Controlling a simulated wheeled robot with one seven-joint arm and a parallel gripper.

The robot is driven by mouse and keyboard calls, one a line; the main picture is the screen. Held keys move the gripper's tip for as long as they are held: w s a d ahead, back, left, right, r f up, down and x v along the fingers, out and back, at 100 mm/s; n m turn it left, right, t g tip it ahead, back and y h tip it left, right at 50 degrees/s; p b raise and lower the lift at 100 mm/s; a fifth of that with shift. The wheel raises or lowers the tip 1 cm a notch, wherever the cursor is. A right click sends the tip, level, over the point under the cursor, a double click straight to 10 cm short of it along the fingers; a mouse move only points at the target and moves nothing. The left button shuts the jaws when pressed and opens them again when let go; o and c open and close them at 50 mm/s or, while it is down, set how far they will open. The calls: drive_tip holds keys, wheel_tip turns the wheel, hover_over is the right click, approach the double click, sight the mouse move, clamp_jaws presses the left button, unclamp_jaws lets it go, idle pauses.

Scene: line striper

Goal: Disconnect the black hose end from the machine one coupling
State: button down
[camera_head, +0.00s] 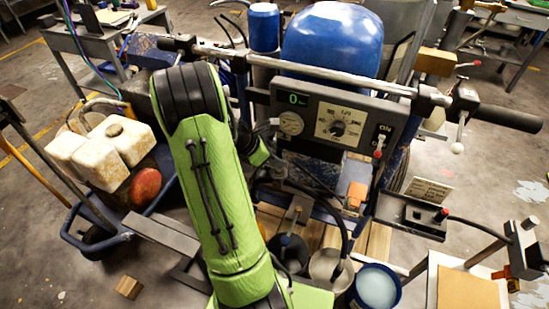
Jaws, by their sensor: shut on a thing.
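My green arm crosses the middle of the head view and hides part of the machine front. Its wrist comes out behind the forearm, and my gripper (278,168) is small and dark there, just below the gauge panel. It is shut at the upper end of the black hose (338,212). The fingers and hose end are too small and dark to make out well. The hose arches right and drops into a whitish bucket (326,265). The machine (350,125) is a line striper with a blue tank. The coupling is not clearly visible; I cannot tell whether the hose end is still joined to it.
A dark bucket (288,251) and a blue bucket of pale liquid (376,287) stand beside the whitish one. A handlebar (320,72) spans above the panel. A cart with white jugs (103,150) is left. A small table (465,290) is at lower right.

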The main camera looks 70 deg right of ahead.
sight(279, 149)
drive_tip(key=shift+r+p, duration=0.7)
drive_tip(key=shift+p, duration=0.2)
wheel_tip(279, 149, up, 4)
drive_tip(key=p, duration=0.4)
drive_tip(key=shift+f, duration=0.1)
drive_tip(key=shift+w+f, duration=0.1)
